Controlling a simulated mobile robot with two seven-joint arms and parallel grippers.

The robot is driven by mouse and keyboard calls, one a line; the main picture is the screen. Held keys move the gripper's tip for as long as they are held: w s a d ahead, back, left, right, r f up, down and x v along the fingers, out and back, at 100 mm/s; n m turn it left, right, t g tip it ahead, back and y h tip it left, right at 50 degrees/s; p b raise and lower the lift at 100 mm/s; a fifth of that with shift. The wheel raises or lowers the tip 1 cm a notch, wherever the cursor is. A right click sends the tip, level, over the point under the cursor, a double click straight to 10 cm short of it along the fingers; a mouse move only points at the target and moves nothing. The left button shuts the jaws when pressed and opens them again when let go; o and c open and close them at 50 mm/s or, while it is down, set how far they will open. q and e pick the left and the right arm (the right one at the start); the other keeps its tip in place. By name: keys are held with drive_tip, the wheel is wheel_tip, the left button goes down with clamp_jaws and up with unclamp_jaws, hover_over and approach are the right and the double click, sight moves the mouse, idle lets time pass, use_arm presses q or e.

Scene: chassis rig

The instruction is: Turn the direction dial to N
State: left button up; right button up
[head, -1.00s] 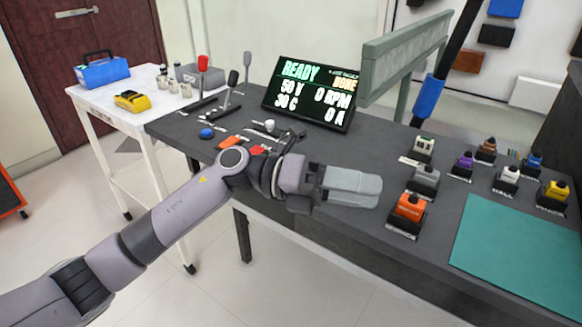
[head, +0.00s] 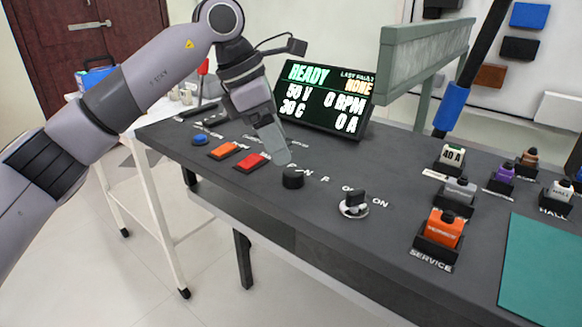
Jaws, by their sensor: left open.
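My left gripper (head: 280,155) points down just above and behind the knob. Its fingers line up in this view, so the gap between them is hard to see; it is open and holds nothing. The fingertips overlap the area by the knob's top, and I cannot tell whether they touch it. Part of the dial's lettering is hidden behind the fingers. My right gripper is out of view.
A black switch (head: 353,205) marked OFF and ON sits right of the dial. Red (head: 252,162) and orange (head: 222,150) buttons lie to its left. A display (head: 322,95) reading READY stands behind. Labelled modules, including an orange one (head: 445,228), stand at right.

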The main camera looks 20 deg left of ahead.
sight(292, 172)
use_arm(q)
drive_tip(key=b+x, duration=0.1)
drive_tip(key=x, duration=0.5)
drive_tip(key=shift+d, duration=0.1)
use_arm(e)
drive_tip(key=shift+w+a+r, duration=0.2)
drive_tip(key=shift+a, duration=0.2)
use_arm(q)
drive_tip(key=shift+r, duration=0.1)
drive_tip(key=shift+c, duration=0.4)
drive_tip(key=c, duration=1)
